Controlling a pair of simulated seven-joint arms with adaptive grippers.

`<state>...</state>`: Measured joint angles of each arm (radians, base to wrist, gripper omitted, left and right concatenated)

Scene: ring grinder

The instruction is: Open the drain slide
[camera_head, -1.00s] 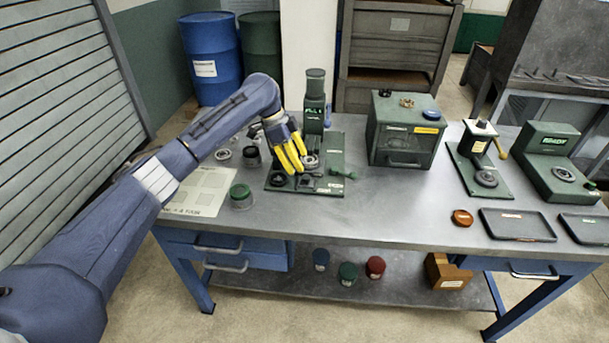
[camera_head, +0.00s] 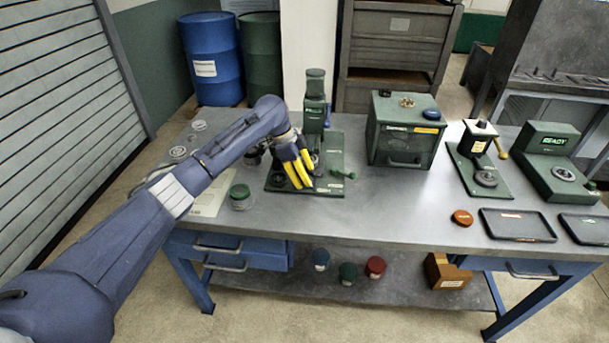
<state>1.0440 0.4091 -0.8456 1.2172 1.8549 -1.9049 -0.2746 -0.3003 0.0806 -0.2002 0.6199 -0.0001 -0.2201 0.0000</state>
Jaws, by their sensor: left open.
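The green ring grinder (camera_head: 315,101) stands upright on its dark green base plate (camera_head: 328,149) at the left middle of the bench. A small light green handle (camera_head: 343,174) sticks out at the plate's right front; I cannot tell for certain that it is the drain slide's. My left gripper (camera_head: 300,181), with yellow fingers, is open and points down over the front of the plate, left of that handle. Its fingers hide part of the plate and the grinder's foot. Contact with the plate cannot be told. My right gripper is not in view.
A green lidded box (camera_head: 405,135) stands right of the grinder. A hand press (camera_head: 480,160), a READY device (camera_head: 552,160) and dark trays (camera_head: 517,225) are farther right. A green-lidded jar (camera_head: 240,196) stands left of the plate. The bench front centre is clear.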

